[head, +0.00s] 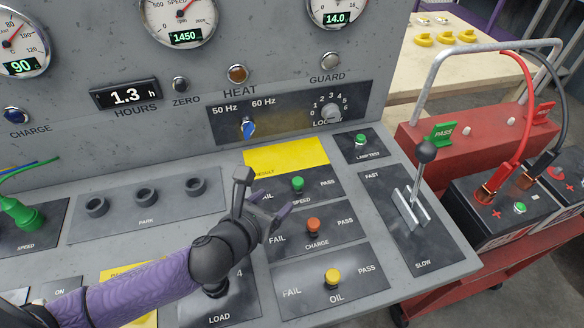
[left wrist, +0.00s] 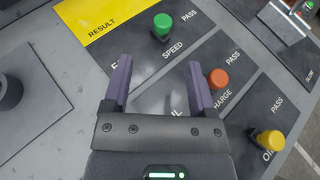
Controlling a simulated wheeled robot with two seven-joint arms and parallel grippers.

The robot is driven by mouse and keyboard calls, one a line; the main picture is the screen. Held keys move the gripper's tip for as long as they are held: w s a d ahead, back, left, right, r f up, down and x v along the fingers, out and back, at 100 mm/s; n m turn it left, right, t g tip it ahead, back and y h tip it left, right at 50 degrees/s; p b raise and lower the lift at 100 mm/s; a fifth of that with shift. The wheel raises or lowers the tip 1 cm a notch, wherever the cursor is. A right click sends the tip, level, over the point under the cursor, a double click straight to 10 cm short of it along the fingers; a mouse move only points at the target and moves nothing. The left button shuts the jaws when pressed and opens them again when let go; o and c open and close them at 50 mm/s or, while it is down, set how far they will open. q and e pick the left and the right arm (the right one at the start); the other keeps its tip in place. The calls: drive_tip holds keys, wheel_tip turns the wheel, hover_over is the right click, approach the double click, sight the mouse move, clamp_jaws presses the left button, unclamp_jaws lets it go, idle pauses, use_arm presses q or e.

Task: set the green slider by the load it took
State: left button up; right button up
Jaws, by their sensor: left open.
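The green slider knob (head: 297,184) sits on the SPEED panel, roughly midway between FAIL and PASS. It also shows in the left wrist view (left wrist: 163,24), beyond the finger tips. My left gripper (head: 279,203) is open and empty, just short of the FAIL side of the green and orange sliders. In the left wrist view its two fingers (left wrist: 160,78) are apart with only panel between them. A LOAD panel (head: 219,307) is mostly hidden by my left arm; a 4 shows on it. A grey lever (head: 242,178) stands up behind my gripper. My right gripper is not in view.
The orange CHARGE knob (head: 313,225) and yellow OIL knob (head: 333,275) stand near mid-track below the green one. A yellow RESULT plate (head: 287,157) lies above. The FAST/SLOW lever (head: 425,152) rises at right. Gauges read 90, 1450 and 14.0.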

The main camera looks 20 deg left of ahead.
sight(296, 184)
use_arm(q)
drive_tip(key=b+x, duration=0.2)
drive_tip(key=x, duration=0.6)
drive_tip(key=shift+w+d+f+b, duration=0.1)
drive_tip(key=shift+d+f+b, duration=0.1)
drive_tip(key=shift+b, duration=0.15)
drive_tip(key=shift+w, duration=0.25)
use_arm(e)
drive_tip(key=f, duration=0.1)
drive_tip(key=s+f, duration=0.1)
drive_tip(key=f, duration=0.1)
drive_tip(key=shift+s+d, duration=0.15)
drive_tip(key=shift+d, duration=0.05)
use_arm(q)
clamp_jaws()
drive_tip(key=shift+d, duration=0.1)
